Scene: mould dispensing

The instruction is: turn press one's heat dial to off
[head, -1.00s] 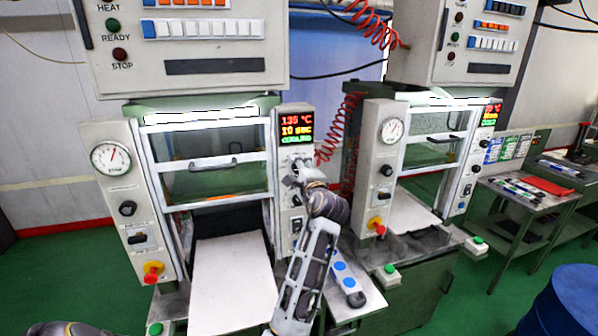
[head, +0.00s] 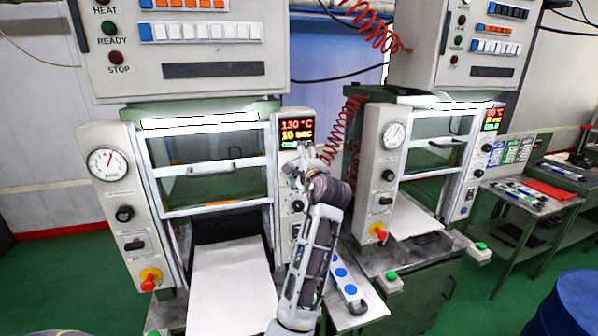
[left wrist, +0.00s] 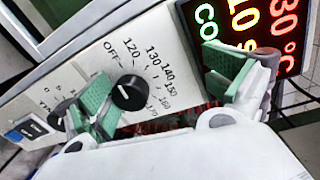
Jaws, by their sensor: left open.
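Press one (head: 205,150) is the nearer press, at the left of the head view. Its heat dial is a black round knob (left wrist: 129,92) in the left wrist view, on a pale panel printed OFF and 120 to 170. A pale mark on the knob seems to face up-left, towards OFF. My left gripper (left wrist: 158,76) is open, with its green-padded fingers on either side of the dial and apart from each other. In the head view my left gripper (head: 305,158) is in front of the right-hand panel and hides the dial.
Press one's display (head: 297,129) reads 130 °C and 10 sec, with a green line partly hidden. Other controls, including a switch (left wrist: 27,129), sit on the same panel. A second press (head: 420,170) stands to the right, with a red coiled hose (head: 342,125) between.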

